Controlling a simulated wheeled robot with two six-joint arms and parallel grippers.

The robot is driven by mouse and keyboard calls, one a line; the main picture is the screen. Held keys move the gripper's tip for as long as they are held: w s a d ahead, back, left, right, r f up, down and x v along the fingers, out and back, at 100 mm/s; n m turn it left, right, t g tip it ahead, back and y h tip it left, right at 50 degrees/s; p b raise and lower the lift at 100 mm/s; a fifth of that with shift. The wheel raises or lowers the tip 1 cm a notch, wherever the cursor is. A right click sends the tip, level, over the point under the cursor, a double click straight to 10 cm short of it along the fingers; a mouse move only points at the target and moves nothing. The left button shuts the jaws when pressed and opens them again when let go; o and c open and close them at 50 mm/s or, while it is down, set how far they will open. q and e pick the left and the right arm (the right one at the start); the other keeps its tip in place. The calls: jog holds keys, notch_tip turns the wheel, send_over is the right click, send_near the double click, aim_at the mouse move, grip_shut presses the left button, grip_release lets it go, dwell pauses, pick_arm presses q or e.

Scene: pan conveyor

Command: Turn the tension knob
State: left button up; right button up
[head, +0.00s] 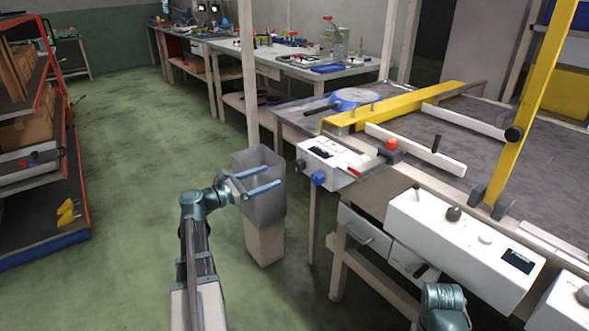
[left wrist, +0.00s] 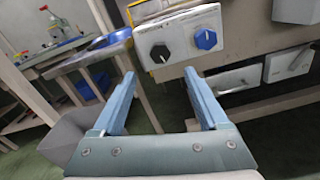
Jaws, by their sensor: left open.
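A white control box (head: 335,157) stands at the left front corner of the conveyor table. A blue knob (head: 318,178) and a black knob (head: 300,164) are on its front. In the left wrist view the black knob (left wrist: 160,54) and blue knob (left wrist: 206,39) appear ahead of the fingers. No readable label shows which knob sets tension. My left gripper (head: 274,176) is open and empty, left of the box and apart from both knobs. A teal part of my right arm shows at the bottom; its gripper is out of sight.
A grey bin (head: 258,205) stands behind my left gripper. A second white box (head: 465,245) with a dark knob (head: 453,213) and a display is to the right. A red button (head: 392,144) and yellow rail (head: 390,108) lie beyond. Open floor is at left.

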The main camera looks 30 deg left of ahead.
aim_at(296, 167)
pick_arm(q)
jog(key=x, duration=1)
jog(key=shift+w, duration=0.1)
jog(key=shift+c, duration=0.2)
grip_shut()
